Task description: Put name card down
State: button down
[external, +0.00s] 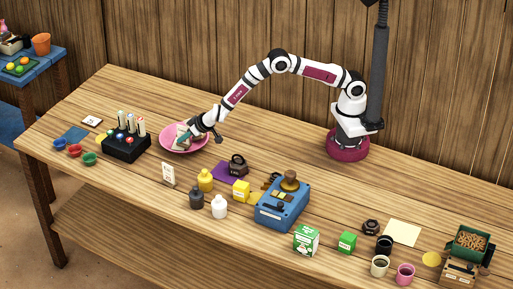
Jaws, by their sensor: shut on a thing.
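My gripper (188,138) is low over the pink dish (168,149) at the left of the table. It is shut on a small pale thing (181,131), which I take to be the name card. The thing is partly hidden by the fingers, and its face cannot be read. It is over the dish; I cannot tell whether it touches it.
A black rack (126,147) with upright pieces stands left of the dish. A blue machine (282,205) is farther right. Bare wood lies behind the dish.

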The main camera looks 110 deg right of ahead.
jog(key=shift+f, duration=0.15)
jog(key=c, duration=1)
grip_release()
